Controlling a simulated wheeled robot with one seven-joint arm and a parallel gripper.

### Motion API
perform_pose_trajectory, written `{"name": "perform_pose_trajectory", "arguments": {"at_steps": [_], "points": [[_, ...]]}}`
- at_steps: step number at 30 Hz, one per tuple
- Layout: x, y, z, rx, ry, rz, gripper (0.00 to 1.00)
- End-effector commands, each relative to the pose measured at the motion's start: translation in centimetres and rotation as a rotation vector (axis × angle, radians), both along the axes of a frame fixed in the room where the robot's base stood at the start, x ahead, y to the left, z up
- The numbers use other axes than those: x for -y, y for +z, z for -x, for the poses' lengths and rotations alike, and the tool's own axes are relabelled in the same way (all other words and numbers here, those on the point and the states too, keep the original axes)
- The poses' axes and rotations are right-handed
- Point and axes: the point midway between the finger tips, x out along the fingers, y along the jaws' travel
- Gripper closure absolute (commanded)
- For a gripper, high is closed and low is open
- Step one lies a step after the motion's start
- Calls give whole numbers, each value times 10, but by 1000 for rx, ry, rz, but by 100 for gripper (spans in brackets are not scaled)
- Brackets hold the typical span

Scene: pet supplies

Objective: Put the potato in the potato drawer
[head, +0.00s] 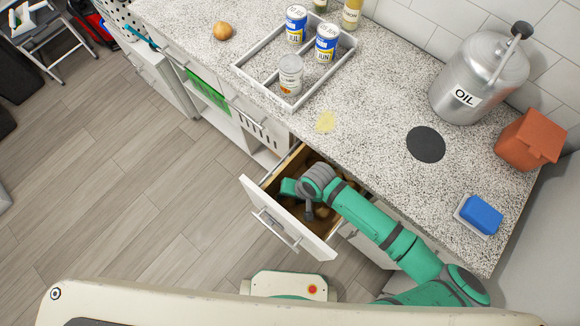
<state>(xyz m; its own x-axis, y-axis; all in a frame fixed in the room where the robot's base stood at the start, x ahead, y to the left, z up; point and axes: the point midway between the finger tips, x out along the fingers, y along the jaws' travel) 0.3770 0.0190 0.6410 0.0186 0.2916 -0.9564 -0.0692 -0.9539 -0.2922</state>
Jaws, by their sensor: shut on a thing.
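The open drawer (292,238) is pulled out below the counter, with a white front and a wooden inside. Several brown potatoes (322,211) lie in it, partly hidden by my arm. My gripper (309,214) reaches down into the drawer opening, near its middle. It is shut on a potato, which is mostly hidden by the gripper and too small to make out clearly.
The speckled counter (375,95) holds a white tray (262,92) with cans, an onion-like round thing (222,30), an oil canister (480,75), a terracotta container (529,139) and a blue sponge (481,214). The floor left of the drawer is clear.

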Motion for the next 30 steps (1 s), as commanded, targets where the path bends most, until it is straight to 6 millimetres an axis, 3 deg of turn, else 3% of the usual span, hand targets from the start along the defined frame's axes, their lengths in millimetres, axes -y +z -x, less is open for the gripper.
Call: {"name": "perform_pose_trajectory", "arguments": {"at_steps": [4, 16, 17, 19, 30], "points": [[0, -19, 0, -1, -1, -1, 86], [-1, -24, 0, 0, 3, 0, 86], [-1, -24, 0, 0, 3, 0, 51], [-2, -23, 0, 0, 4, 0, 37], [1, -15, 0, 0, 2, 0, 37]]}}
